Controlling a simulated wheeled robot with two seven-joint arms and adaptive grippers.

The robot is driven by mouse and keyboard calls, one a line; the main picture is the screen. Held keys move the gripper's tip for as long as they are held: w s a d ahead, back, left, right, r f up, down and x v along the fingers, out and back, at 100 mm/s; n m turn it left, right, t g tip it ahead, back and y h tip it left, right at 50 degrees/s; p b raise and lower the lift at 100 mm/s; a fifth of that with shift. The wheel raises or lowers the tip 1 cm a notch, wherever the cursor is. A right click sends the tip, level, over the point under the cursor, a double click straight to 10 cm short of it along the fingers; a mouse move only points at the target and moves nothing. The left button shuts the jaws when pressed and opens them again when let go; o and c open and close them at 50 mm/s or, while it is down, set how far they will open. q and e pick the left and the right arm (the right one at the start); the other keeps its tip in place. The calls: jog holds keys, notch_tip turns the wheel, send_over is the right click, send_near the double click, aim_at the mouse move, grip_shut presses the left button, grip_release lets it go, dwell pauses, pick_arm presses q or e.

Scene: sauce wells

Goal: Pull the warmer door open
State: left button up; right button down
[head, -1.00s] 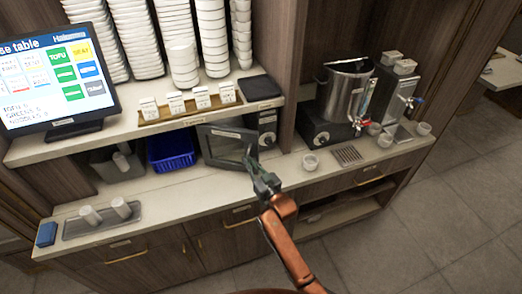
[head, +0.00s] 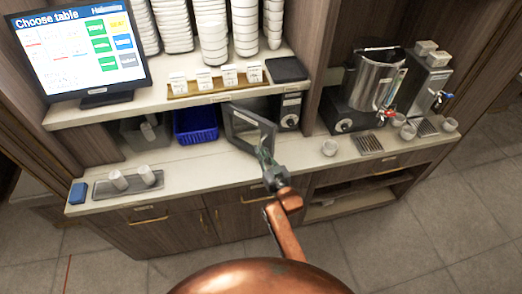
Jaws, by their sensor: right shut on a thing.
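The warmer (head: 290,112) is a dark box with a control panel and knobs, standing on the counter under the raised shelf. Its door (head: 243,122) is a grey-framed panel with a dark window. The door stands partly open, swung out from the warmer over the counter. My right gripper (head: 265,153) is shut at the door's near free edge, on its handle; the fingers hide most of the handle. My left gripper is not in view.
A blue basket (head: 195,126) and a grey bin stand left of the door. A tray (head: 128,184) with two cups is at the left. The front counter strip is mostly clear.

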jog(key=c, duration=2.1)
grip_release()
jog(key=shift+s+d, duration=0.1)
jog(key=shift+d, duration=0.05)
jog(key=v, duration=1.1)
jog(key=shift+s+d, duration=0.1)
jog(key=shift+s, duration=0.3)
